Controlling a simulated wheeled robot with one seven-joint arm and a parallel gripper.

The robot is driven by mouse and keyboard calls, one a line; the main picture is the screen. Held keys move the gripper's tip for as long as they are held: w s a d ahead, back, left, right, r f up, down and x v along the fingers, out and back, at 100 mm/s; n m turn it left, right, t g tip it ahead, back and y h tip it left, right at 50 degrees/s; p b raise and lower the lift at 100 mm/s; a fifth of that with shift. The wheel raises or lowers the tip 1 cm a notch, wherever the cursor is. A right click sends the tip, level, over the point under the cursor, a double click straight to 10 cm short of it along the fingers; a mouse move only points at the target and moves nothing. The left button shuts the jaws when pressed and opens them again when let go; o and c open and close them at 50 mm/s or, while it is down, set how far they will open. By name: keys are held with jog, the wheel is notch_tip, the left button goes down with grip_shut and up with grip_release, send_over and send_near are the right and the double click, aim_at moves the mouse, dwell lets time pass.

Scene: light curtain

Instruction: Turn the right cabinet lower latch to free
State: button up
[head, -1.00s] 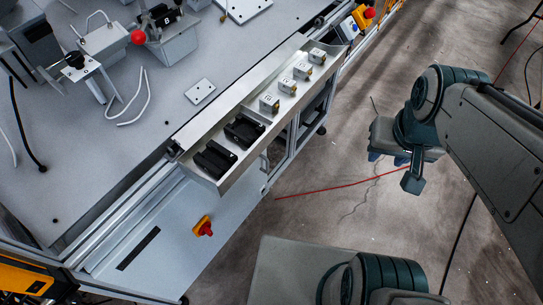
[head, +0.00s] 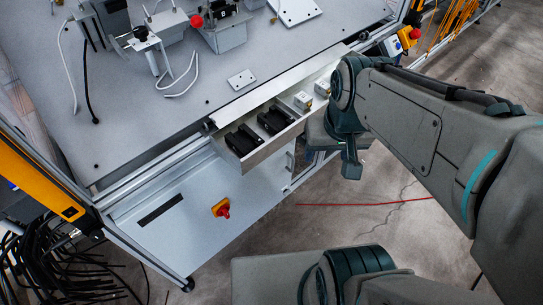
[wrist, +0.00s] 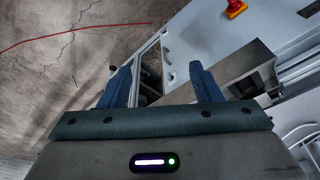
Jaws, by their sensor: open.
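The grey cabinet panel (head: 190,225) under the bench shows in the head view and at the upper right of the wrist view (wrist: 205,45). Small fittings (head: 286,188) sit along its right edge in the head view; a small dark fitting (wrist: 172,77) shows near the panel's edge in the wrist view. I cannot tell for sure which is the lower latch or how it is turned. My gripper (wrist: 160,70) is open and empty, its two blue fingers apart and pointing toward the panel edge.
An open drawer (head: 243,158) with black parts and small metal blocks juts out above the panel, close to my wrist. A red-and-yellow rotary switch (head: 221,208) sits on the panel. A red cable (head: 365,204) lies on the floor. Black cables (head: 75,270) bunch at lower left.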

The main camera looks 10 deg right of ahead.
jog(key=w+f+m+g+y+b, duration=0.1)
jog(key=w+f+m+y+b, duration=0.35)
jog(key=f, duration=0.65)
jog(key=w+f+m+g+y+b, duration=0.1)
jog(key=w+f+m+y+b, duration=0.3)
jog(key=f, duration=0.8)
jog(key=w+f+m+g+y+b, duration=0.1)
jog(key=w+f+m+y+b, duration=0.15)
jog(key=f+b, duration=0.6)
jog(key=m+t+b, duration=1.3)
jog(key=m+t, duration=0.2)
jog(key=m, duration=0.2)
send_near(287, 193)
jog(key=x, duration=0.9)
jog(key=shift+s+d+h, duration=0.1)
jog(key=shift+d+h, duration=0.15)
jog(key=shift+h, duration=0.05)
jog(key=c, duration=1)
